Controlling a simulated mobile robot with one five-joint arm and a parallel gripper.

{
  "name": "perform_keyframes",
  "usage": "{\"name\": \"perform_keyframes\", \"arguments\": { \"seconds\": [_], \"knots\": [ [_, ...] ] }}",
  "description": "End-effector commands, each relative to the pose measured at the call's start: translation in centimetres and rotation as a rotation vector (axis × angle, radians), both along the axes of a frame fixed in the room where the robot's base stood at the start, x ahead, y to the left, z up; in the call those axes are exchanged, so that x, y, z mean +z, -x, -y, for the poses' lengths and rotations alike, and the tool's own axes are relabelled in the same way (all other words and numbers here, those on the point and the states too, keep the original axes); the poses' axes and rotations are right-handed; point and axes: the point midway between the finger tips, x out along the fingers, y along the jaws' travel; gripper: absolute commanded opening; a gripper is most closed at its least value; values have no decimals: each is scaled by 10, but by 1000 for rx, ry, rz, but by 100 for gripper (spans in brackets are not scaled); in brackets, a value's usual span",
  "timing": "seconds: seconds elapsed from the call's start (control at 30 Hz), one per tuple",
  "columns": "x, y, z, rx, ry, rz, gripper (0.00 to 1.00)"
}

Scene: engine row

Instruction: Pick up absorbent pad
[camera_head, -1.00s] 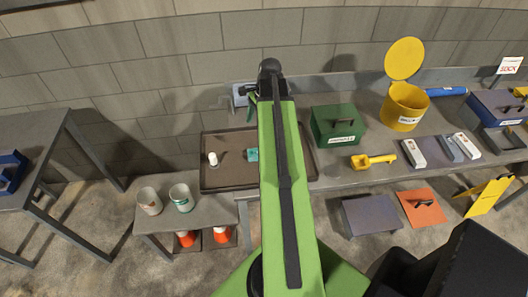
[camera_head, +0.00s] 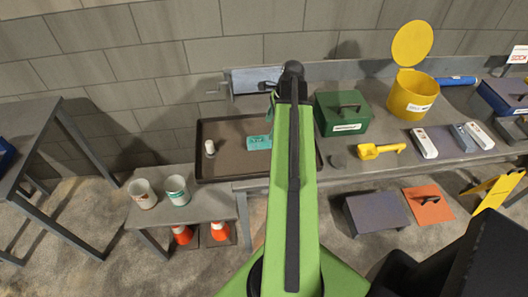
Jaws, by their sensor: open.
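A flat teal piece (camera_head: 259,142) with pale lettering lies in the dark tray (camera_head: 199,160) on the bench, just left of my raised arm. It looks like the absorbent pad, but the label is too small to read. My green arm stands in front of the bench and covers the tray's right part and perhaps the edge of the teal piece. My gripper's fingers are hidden behind the arm, so their distance from the teal piece cannot be seen.
A small white cylinder (camera_head: 210,147) stands in the tray. Right of my arm are a green box (camera_head: 340,114), a yellow bucket (camera_head: 411,98) with raised lid and a yellow tool (camera_head: 380,150). Two cups (camera_head: 177,190) stand on a lower table (camera_head: 215,211) at left.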

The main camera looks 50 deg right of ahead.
Motion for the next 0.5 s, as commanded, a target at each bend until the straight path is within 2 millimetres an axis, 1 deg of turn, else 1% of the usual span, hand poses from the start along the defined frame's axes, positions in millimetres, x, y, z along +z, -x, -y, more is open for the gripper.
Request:
{"name": "perform_keyframes", "arguments": {
  "seconds": [0.03,0.1,0.27,0.37,0.5],
  "knots": [
    [-16,-2,-2,1,0,0,76],
    [-19,-3,-4,1,0,0,76],
    [-18,-3,-4,0,0,0,76],
    [-28,-4,-6,0,0,0,76],
    [-53,-6,-12,-1,0,0,76]
  ]
}}
